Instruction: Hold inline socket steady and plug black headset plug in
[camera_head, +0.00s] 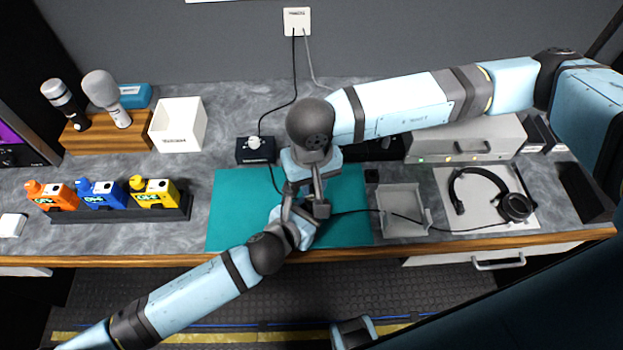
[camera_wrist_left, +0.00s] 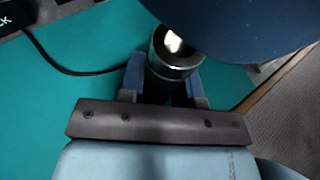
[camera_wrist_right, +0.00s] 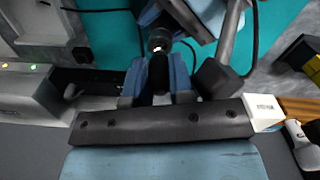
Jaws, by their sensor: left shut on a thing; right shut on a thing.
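My left gripper (camera_head: 294,212) is shut on the inline socket, a cylinder whose bright metal rim (camera_wrist_left: 175,52) faces up in the left wrist view. My right gripper (camera_head: 313,192) is right above and beside it, over the teal mat (camera_head: 232,210). In the right wrist view my right gripper (camera_wrist_right: 157,82) is shut on the black headset plug (camera_wrist_right: 158,72). The plug lines up with the socket's metal end (camera_wrist_right: 158,41) there; I cannot tell whether its tip is inside. The headset (camera_head: 513,206) lies on a pale pad at the right, its cable running left to the grippers.
A black box with a knob (camera_head: 255,149) stands behind the mat's left side. A grey open tray (camera_head: 402,212) is right of the mat. Coloured bottles (camera_head: 103,194) in a rack, a white bin (camera_head: 178,125) and microphones (camera_head: 101,88) stand at the left.

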